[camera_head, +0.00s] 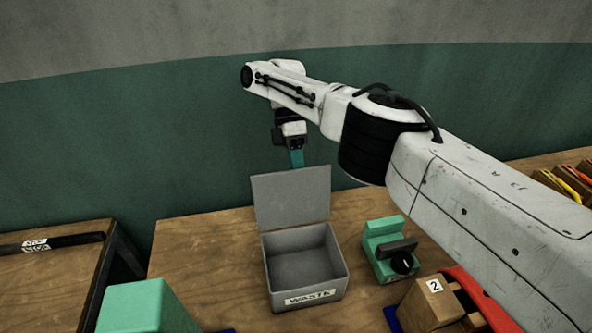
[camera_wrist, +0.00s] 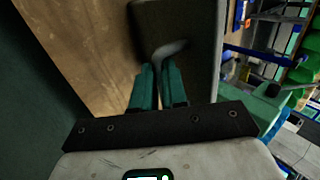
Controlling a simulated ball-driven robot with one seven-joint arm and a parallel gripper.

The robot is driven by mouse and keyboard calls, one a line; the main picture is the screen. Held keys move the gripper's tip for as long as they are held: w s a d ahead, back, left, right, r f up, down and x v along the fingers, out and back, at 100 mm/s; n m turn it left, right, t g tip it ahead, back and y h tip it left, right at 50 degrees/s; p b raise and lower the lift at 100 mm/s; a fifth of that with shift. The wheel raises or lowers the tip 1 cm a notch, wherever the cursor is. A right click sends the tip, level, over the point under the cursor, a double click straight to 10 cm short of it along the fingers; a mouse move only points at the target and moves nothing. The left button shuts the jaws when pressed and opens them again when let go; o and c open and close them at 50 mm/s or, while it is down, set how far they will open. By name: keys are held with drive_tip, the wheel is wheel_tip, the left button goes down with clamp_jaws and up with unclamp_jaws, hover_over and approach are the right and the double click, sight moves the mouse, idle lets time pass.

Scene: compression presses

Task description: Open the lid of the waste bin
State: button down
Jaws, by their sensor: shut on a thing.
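The grey waste bin (camera_head: 335,289), with a WASTE label on its front, stands on the wooden table with its inside showing and looking empty. Its grey lid (camera_head: 290,200) stands up, swung open at the back edge. My gripper (camera_head: 296,161) points down at the lid's top edge, its teal fingertips partly behind that edge. In the wrist view, the teal fingers (camera_wrist: 160,72) are close together at a small tab (camera_wrist: 172,47) on the dark lid (camera_wrist: 180,18). They are shut on the lid there; the exact contact is partly hidden.
A green device (camera_head: 383,235) with a dark handle and knob stands right of the bin. A wooden block (camera_head: 425,305) marked 2 is nearer right. A green block (camera_head: 145,305) is at front left. A wall rises close behind the table. Table left of the bin is clear.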

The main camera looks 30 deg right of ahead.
idle(0.5)
drive_tip(key=c, duration=1.2)
unclamp_jaws()
drive_tip(key=shift+d, duration=0.1)
drive_tip(key=shift+o, duration=0.2)
